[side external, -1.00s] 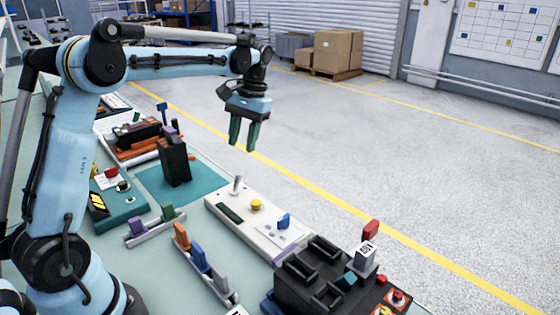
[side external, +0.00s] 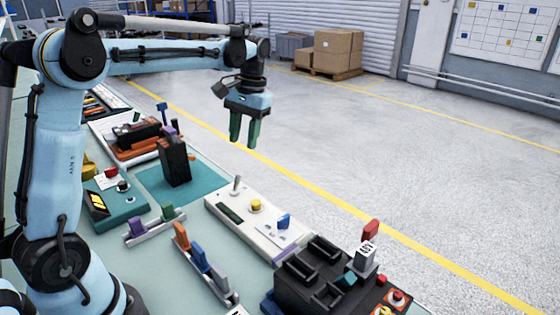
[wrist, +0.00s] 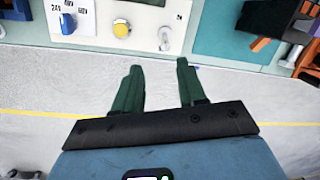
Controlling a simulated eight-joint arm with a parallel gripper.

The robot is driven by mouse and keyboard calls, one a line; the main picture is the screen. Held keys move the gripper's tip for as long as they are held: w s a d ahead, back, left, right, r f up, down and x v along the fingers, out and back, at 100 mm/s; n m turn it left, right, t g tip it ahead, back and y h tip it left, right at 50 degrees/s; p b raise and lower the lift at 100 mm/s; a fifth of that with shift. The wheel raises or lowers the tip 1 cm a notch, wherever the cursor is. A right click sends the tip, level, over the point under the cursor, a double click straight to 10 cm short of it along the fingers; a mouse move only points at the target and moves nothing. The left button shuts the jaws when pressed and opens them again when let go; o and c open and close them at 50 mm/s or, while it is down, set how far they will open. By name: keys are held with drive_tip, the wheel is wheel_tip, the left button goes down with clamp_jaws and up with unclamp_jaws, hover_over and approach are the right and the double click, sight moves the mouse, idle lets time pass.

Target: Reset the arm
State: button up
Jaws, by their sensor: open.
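My gripper (side external: 244,133) hangs at the end of my outstretched arm, fingers down, high over the floor side of the bench in the side view. In the wrist view my gripper (wrist: 160,78) shows two green fingers spread apart with nothing between them. A black breaker block (side external: 174,163) stands upright on a teal mat (side external: 152,182), left of and below my gripper. The white panel (side external: 215,203) has a yellow button (side external: 256,205), a blue knob (side external: 283,221) and a toggle lever (side external: 237,184). In the wrist view the yellow button (wrist: 121,30) lies beyond my fingers.
A black slotted holder (side external: 318,272) with a tagged block stands at the front right. Rails with coloured clips (side external: 200,262) and a teal meter box (side external: 120,205) lie on the bench. Open floor (side external: 400,180) lies beyond the bench edge.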

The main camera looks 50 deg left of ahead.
drive_tip(key=s+d+f+m+t, duration=0.3)
drive_tip(key=s+d+m+t, duration=0.1)
drive_tip(key=s+d+t, duration=0.5)
drive_tip(key=shift+s+d+h, duration=0.4)
drive_tip(key=shift+s+d, duration=1)
drive_tip(key=shift+s, duration=0.3)
